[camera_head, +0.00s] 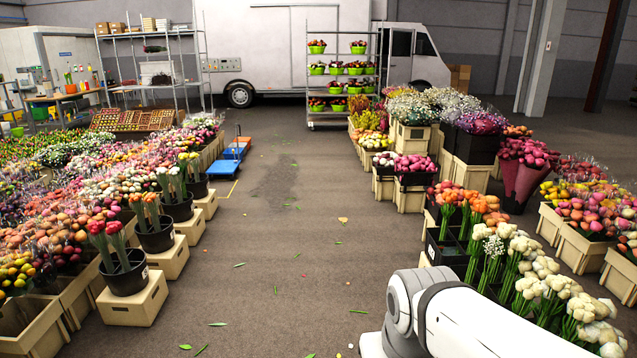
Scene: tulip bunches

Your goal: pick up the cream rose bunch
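Several cream flower bunches (541,268) with green stems stand in a row at the lower right. The row runs from beside the orange bunches toward the bottom right corner. I cannot tell the single bunches apart clearly. My white arm covers the lower stems of the nearer ones. My gripper is not in view; only arm links show at the bottom right.
Orange bunches (470,203) stand in black crates (442,254) behind the cream ones. Black buckets of tulips (125,274) on beige crates (134,301) line the left. The aisle (285,270) between is free apart from scattered leaves. A blue cart (227,160) stands farther back.

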